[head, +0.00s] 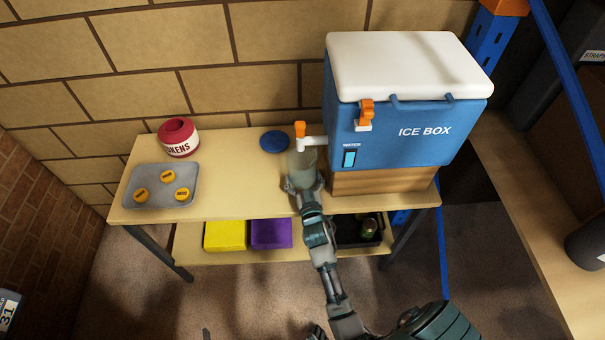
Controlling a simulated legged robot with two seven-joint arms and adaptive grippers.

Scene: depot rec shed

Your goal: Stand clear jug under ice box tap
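The blue ice box (400,133) with a white lid stands on a wooden block at the right of the table. Its white tap (313,142) with an orange lever sticks out to the left. The clear jug (302,163) is upright directly below the tap's spout, at the table's back half. My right gripper (304,184) has its fingers on both sides of the jug's lower part and appears shut on it. The gripper partly hides the jug's base, so I cannot tell if it touches the table.
A blue round lid (274,141) lies behind the jug. A red and white tokens pot (179,138) and a grey tray (161,196) with yellow discs are at the left. The lower shelf holds yellow (225,235) and purple (271,233) blocks and a black crate. The table's middle is clear.

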